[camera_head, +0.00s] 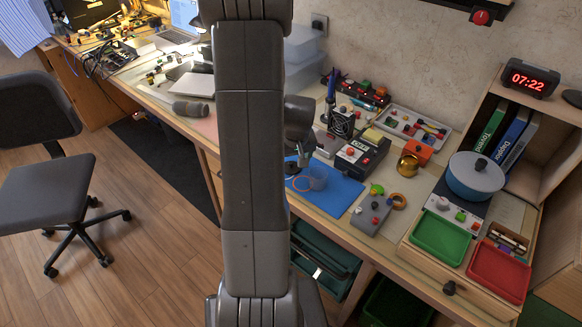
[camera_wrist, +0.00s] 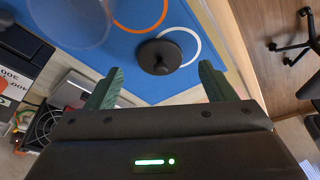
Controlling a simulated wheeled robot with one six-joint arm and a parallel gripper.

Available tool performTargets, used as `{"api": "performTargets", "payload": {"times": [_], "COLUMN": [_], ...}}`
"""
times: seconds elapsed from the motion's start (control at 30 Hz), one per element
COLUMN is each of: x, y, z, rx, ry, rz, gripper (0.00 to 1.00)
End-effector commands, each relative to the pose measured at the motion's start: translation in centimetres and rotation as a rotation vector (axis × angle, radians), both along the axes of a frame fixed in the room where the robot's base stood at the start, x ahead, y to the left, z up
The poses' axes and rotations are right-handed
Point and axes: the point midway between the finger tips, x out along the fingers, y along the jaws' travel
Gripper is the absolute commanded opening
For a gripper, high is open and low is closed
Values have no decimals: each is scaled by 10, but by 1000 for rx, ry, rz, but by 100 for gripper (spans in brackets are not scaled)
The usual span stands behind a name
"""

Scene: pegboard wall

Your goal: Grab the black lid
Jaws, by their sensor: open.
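The black lid (camera_wrist: 160,56), round with a small knob, lies on the blue mat (camera_wrist: 215,38) in the wrist view. It overlaps part of a white ring outline (camera_wrist: 195,40). My gripper (camera_wrist: 158,86) has its two green fingers spread apart with nothing between them. The lid is just beyond the fingertips, roughly centred between them, and no contact shows. In the head view the blue mat (camera_head: 345,192) is partly hidden by my arm, and I cannot make out the lid clearly there.
A clear container (camera_wrist: 72,18) stands on the mat near an orange ring outline (camera_wrist: 150,22). A black fan (camera_wrist: 42,125) and a black box (camera_wrist: 22,55) are close on the left. In the head view, a blue pot (camera_head: 475,176) and green tray (camera_head: 440,237) stand to the right.

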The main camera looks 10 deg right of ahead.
Motion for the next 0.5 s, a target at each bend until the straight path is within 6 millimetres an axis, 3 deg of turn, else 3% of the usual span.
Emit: {"api": "performTargets", "payload": {"times": [0.2, 0.5], "x": [6, 7], "y": [1, 1], "z": [-22, -25], "rx": [0, -1], "ry": [1, 0], "rz": [0, 1], "gripper": [77, 77]}}
